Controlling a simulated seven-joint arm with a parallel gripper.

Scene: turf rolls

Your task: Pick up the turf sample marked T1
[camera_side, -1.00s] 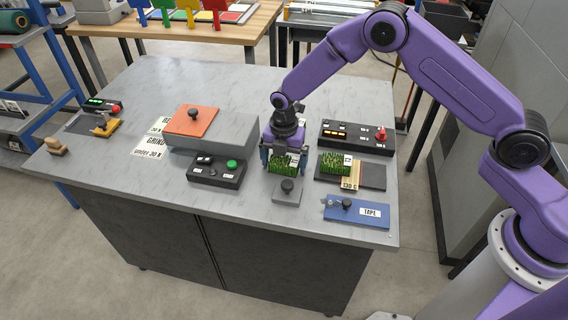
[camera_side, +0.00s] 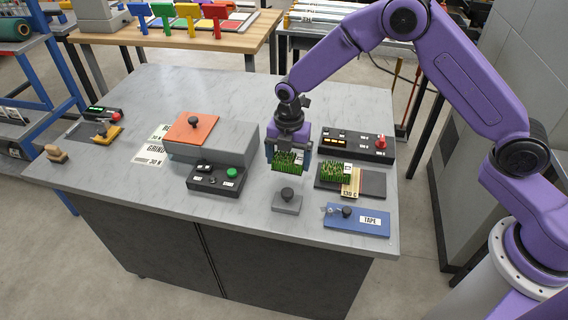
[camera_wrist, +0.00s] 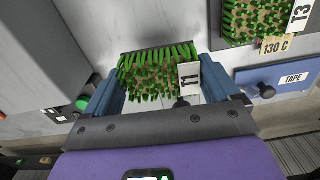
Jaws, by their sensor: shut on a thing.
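The turf sample T1 (camera_side: 287,163) is a small green block with a white tag; the wrist view shows the tag reading T1 (camera_wrist: 190,78). My gripper (camera_side: 288,158) is shut on it, with a blue finger on each side. The sample appears held a little above the grey table, behind a grey block with a dark knob (camera_side: 287,196). Its underside is hidden in the wrist view.
A second turf sample, T3 (camera_side: 335,171), sits close to the right on a dark plate (camera_side: 372,184) marked 130 C. A blue TAPE plate (camera_side: 357,217) lies in front. A black control box (camera_side: 357,140) stands behind. A grey block with an orange top (camera_side: 212,138) stands left.

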